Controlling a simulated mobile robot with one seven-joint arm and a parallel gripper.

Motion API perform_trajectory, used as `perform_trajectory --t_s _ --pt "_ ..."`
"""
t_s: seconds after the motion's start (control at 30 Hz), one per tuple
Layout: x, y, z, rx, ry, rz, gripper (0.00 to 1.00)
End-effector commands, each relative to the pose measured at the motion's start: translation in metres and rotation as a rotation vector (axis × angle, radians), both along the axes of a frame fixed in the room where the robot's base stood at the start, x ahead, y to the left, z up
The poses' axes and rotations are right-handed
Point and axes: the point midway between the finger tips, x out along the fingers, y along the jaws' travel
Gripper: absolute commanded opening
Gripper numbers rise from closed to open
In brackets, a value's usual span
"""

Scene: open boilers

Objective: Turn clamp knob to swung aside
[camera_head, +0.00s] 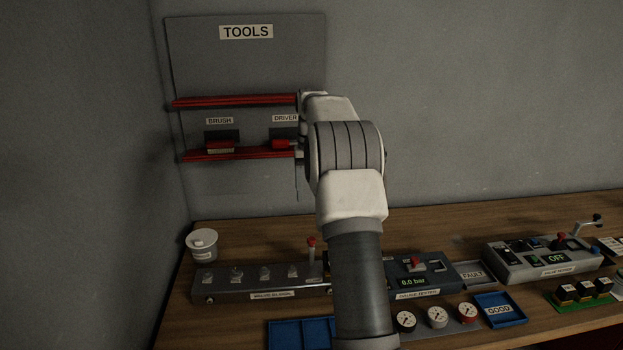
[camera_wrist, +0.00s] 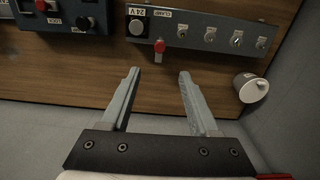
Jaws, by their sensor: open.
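In the head view the red knob (camera_head: 311,241) stands up on a short stem at the right part of the grey unit (camera_head: 225,282). My gripper (camera_wrist: 160,72) is open and empty, and in the wrist picture its fingertips lie just below the knob, one on each side, apart from it.
A white cup (camera_head: 203,244) stands at the bench's left end. The gauge tester (camera_head: 440,281) is right of the clamp unit, with round gauges (camera_head: 437,317) in front. A TOOLS board (camera_head: 245,60) with red rails hangs on the wall behind my arm.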

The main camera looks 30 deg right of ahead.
Motion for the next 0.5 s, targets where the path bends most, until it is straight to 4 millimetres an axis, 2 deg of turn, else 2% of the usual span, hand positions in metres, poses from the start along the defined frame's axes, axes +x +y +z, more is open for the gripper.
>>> perform_trajectory --t_s 0.1,0.2,0.5 --pt "0.000 0.000 0.022 -0.001 -0.002 0.000 0.62" --pt "0.000 0.000 0.032 -0.001 0.000 0.000 0.62" --pt "0.000 0.000 0.039 0.000 0.001 0.001 0.62"
